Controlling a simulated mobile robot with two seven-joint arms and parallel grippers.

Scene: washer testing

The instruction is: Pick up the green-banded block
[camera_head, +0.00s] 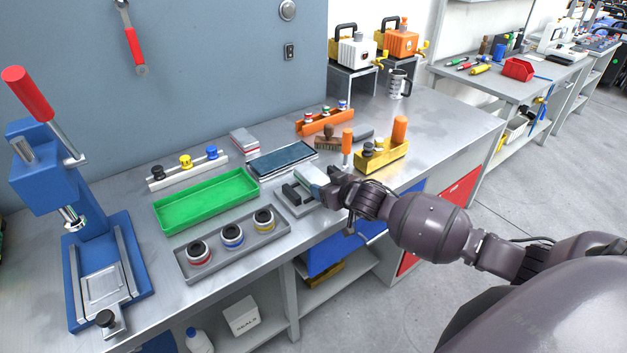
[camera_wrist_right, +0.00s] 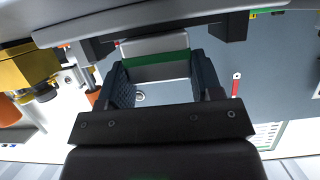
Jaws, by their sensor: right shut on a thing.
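The green-banded block (camera_wrist_right: 155,58) sits between the two fingers of my right gripper (camera_wrist_right: 162,80) in the right wrist view. It is pale grey with a green band across it. My right gripper also shows in the head view (camera_head: 331,190), low over the front of the bench, shut on the block. A pale block-like shape (camera_head: 313,174) shows at its fingertips, partly hidden by the gripper. Under and beside it is a grey fixture with dark blocks (camera_head: 291,194). I cannot tell whether the block still touches the fixture. My left gripper is not in view.
A green tray (camera_head: 207,200) and a grey tray (camera_head: 195,270) with three banded round parts lie to the left. A blue press (camera_head: 75,250) stands at the far left. A yellow holder (camera_head: 383,157) and an orange rack (camera_head: 325,123) stand behind the gripper. Bare bench lies at right.

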